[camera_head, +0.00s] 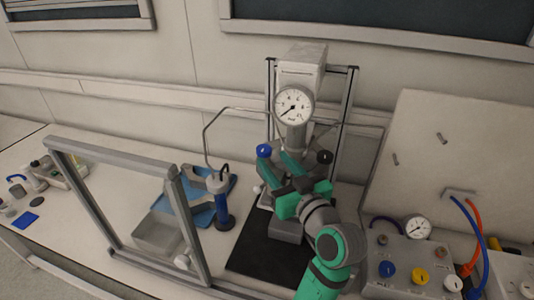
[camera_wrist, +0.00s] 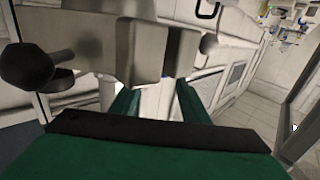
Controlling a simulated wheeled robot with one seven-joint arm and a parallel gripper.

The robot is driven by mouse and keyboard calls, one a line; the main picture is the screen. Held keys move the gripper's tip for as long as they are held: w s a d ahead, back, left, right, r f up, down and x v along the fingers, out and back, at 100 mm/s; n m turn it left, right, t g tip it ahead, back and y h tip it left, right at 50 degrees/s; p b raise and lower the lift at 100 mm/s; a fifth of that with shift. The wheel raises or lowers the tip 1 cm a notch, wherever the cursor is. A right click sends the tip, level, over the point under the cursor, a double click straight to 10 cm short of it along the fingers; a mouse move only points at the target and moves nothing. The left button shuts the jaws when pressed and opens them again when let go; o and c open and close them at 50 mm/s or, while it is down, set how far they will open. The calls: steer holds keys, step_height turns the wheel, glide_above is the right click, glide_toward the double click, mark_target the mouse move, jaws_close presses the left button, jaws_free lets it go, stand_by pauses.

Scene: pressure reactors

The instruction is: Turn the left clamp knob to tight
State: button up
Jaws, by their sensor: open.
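The pressure reactor stands at the back centre in the head view, with a round dial gauge (camera_head: 294,106) on top. A blue knob (camera_head: 264,151) is on its left side and a black knob (camera_head: 325,157) on its right. I cannot tell for sure which is the left clamp knob. My gripper (camera_head: 276,164) is open, its green fingers pointing up and left close to the reactor's clamp area, just below the blue knob. In the wrist view the open fingers (camera_wrist: 157,93) reach toward grey metal clamp blocks (camera_wrist: 143,50). A dark knob (camera_wrist: 27,68) is at the left there. Contact is unclear.
A grey-framed clear shield (camera_head: 185,225) stands at left front. A blue-topped cylinder (camera_head: 220,200) is between it and the reactor. A control box (camera_head: 405,268) with coloured knobs and hoses is at right. A tilted panel (camera_head: 450,160) stands behind it.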

mark_target(260, 154)
steer(key=shift+x, duration=2.45)
steer(key=c, duration=0.8)
steer(key=shift+a+m+h, duration=0.15)
steer(key=shift+m+h, duration=0.15)
steer(key=shift+h, duration=0.1)
steer(key=m+h, duration=0.1)
steer(key=h, duration=0.1)
steer(key=m+t+h, duration=0.1)
steer(key=m+h, duration=0.1)
steer(key=h, duration=0.1)
steer(key=a+m+h, duration=0.1)
steer(key=m+h, duration=0.1)
steer(key=shift+s+t+h, duration=0.15)
steer(key=shift+t+h, duration=0.15)
steer(key=shift+h, duration=0.1)
steer(key=m+h, duration=0.2)
steer(key=h, duration=0.1)
steer(key=m+g+h, duration=0.1)
steer(key=shift+a+h, duration=0.3)
steer(key=shift+h, duration=0.1)
steer(key=shift+m+g+h, duration=0.5)
steer(key=shift+m+h, duration=0.4)
steer(key=shift+h, duration=0.3)
